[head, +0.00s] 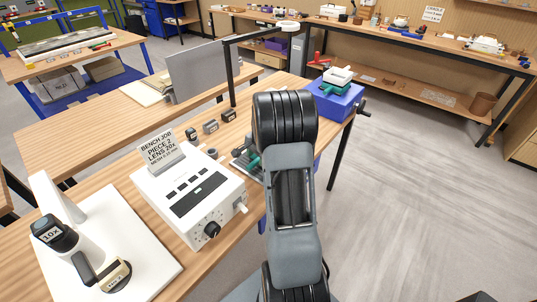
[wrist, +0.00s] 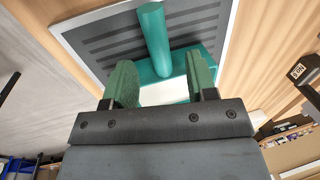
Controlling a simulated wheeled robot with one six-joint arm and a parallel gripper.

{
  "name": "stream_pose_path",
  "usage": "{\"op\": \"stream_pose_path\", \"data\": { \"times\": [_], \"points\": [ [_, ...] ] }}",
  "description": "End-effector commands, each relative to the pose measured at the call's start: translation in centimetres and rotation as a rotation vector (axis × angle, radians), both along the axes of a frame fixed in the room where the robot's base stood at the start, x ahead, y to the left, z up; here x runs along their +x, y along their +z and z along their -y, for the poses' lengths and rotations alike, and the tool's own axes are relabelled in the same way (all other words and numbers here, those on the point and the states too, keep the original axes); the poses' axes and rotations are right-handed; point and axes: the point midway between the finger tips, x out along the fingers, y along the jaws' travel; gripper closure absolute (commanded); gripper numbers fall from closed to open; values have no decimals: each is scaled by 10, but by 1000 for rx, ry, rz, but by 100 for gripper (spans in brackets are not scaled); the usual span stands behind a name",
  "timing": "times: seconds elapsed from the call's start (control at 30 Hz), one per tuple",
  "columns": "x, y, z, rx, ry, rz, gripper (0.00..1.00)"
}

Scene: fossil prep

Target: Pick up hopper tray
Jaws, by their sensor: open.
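My gripper (wrist: 160,64) is open in the wrist view, with green pads on its two fingers. Between and beyond the fingers are a teal post and crossbar (wrist: 155,35) and a white patch. They stand over a dark grey ribbed plate with a pale edge (wrist: 98,42). I cannot tell whether the fingers touch any of this. In the head view, a grey piece with teal parts (head: 243,152) shows beside my arm, which hides most of it and my gripper. I cannot tell for sure which part is the hopper tray.
A white control box (head: 222,212) with a sign stands left of my arm, with small dark blocks (head: 211,127) behind it. A white board (head: 150,262) holds a 10x device. A blue box (head: 335,100) with a white-topped piece stands at the far right bench end. The floor at right is clear.

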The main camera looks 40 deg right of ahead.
Motion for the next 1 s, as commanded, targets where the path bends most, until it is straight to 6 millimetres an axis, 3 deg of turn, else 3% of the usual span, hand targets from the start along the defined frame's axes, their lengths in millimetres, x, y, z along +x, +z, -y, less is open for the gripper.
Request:
{"op": "stream_pose_path", "data": {
  "times": [0.3, 0.6, 1.0],
  "points": [
    [6, -35, -4, 1, 1, -1, 48],
    [7, -38, -4, 0, 1, 0, 48],
    [7, -37, -4, 0, 1, 0, 86]
  ]
}}
